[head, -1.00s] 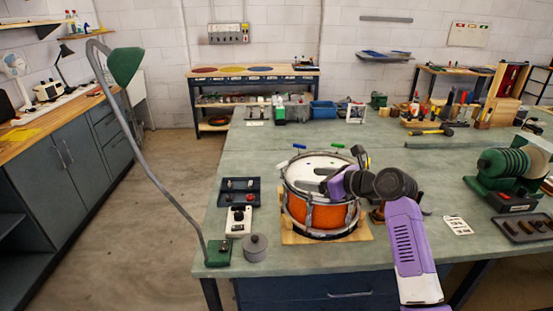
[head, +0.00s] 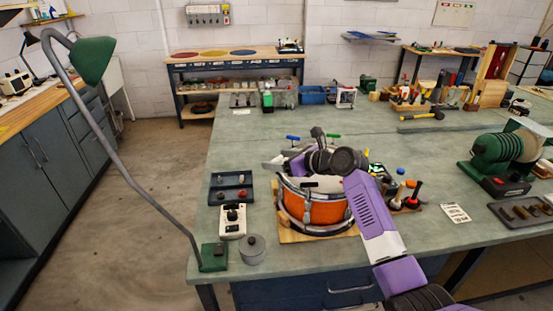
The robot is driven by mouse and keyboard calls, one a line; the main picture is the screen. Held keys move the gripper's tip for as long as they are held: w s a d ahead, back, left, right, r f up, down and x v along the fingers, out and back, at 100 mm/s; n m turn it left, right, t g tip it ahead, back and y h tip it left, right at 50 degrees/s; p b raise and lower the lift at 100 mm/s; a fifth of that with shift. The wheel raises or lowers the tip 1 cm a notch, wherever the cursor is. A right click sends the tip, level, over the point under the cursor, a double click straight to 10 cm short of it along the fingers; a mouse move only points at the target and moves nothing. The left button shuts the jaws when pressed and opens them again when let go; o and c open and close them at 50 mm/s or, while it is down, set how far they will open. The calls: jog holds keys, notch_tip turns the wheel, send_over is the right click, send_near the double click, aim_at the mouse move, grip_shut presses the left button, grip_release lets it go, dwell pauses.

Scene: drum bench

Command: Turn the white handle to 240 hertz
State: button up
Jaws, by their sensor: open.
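An orange drum (head: 312,208) with metal hoops stands on a wooden board (head: 290,236) on the bench. A blue handle (head: 293,138) and a green handle (head: 333,135) stick up at its far rim. I cannot make out a white handle; my arm covers much of the drum's top and near right rim. My gripper (head: 272,166) is over the drum's left rim, its fingers pointing left, open, with nothing visible in it. Whether it touches the rim I cannot tell. A white box with a black knob (head: 233,221) stands left of the drum; no frequency is readable.
Left of the drum are a dark tray (head: 231,187), a grey lidded pot (head: 252,249) and the green lamp base (head: 214,257). Small tools (head: 408,195) stand close on the right. A green machine (head: 500,160) is farther right. The bench behind the drum is mostly clear.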

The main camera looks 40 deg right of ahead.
jog(key=shift+w+f, duration=0.25)
jog(key=shift+w, duration=0.25)
jog(key=c, duration=1.4)
jog(key=shift+o, duration=0.2)
jog(key=shift+a+r+n+y+p, duration=0.15)
jog(key=shift+n+y+p, duration=0.2)
jog(key=shift+p, duration=0.25)
